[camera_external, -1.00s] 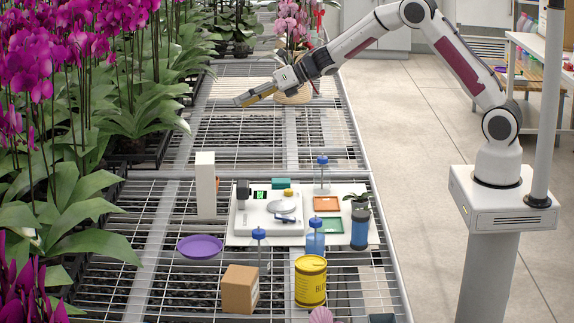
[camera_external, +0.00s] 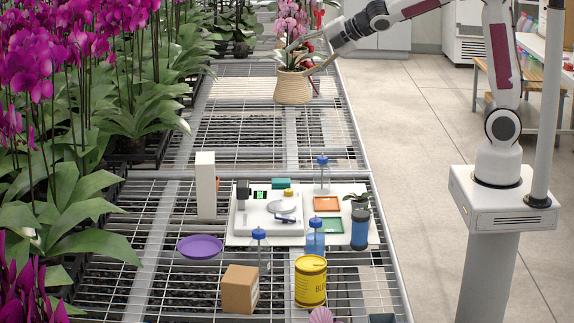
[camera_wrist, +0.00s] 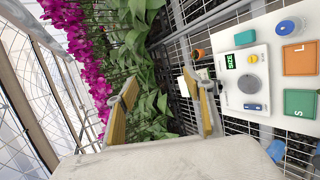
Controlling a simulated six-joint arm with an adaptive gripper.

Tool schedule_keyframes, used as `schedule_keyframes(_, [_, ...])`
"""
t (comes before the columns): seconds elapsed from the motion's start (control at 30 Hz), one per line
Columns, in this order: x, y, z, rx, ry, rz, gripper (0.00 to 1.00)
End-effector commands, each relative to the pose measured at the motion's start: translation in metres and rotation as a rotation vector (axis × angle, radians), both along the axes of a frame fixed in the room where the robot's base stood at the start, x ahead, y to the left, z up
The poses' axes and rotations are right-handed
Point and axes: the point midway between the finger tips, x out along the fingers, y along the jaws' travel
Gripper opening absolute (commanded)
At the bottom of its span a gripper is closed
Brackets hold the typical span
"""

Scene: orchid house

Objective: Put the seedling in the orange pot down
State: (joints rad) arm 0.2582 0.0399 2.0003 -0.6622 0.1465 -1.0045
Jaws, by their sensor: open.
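My gripper (camera_external: 304,58) is open, high over the far bench by a pink orchid in a woven pot (camera_external: 293,88). In the wrist view my gripper (camera_wrist: 162,82) has its tan fingers apart with nothing between them.
The white board (camera_external: 346,238) bears a device with a green display (camera_external: 260,194), an orange tray (camera_external: 327,204) and a green tray (camera_external: 320,226). A white box (camera_external: 205,185), purple dish (camera_external: 200,247), cardboard box (camera_external: 240,289) and yellow can (camera_external: 310,281) stand around it. The far bench middle is clear.

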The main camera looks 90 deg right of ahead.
Motion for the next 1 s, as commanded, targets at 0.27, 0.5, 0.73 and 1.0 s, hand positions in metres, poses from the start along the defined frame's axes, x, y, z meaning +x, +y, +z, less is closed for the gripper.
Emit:
schedule_keyframes(0.27, [-0.07,0.033,0.007,0.265,-0.018,-0.209,0.52])
schedule_keyframes(0.5, [-0.134,0.063,0.0,0.498,-0.018,-0.389,0.52])
schedule_keyframes(0.73, [-0.197,0.095,-0.015,0.717,0.003,-0.559,0.52])
schedule_keyframes(1.0, [-0.271,0.134,-0.04,0.959,0.054,-0.757,0.52])
